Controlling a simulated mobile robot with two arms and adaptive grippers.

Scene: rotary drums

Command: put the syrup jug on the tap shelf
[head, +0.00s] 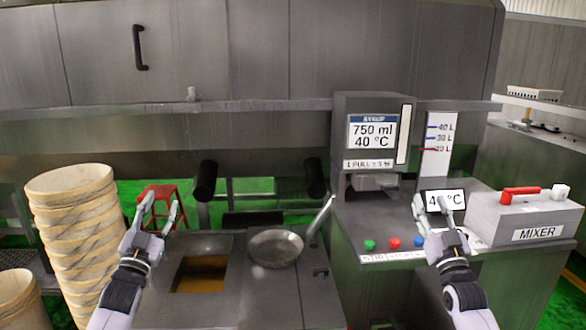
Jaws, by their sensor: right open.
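The grey syrup dispenser (370,112) stands right of centre, with a screen reading 750 ml and 40 °C. A grey tap part (374,182) sits under its screen; I cannot clearly make out a shelf there. I see no syrup jug that I can identify. My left gripper (160,208) is open and empty, in front of a red stool and left of the metal basin. My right gripper (433,207) is open in front of the small temperature display, right of the tap; nothing shows held in it.
A shallow round pan (276,247) with a long handle rests beside the basin (203,274) of amber liquid. Stacked round wooden containers (75,215) stand at the left. The mixer box (525,217) with a red handle is at the right. Coloured buttons (393,243) line the counter front.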

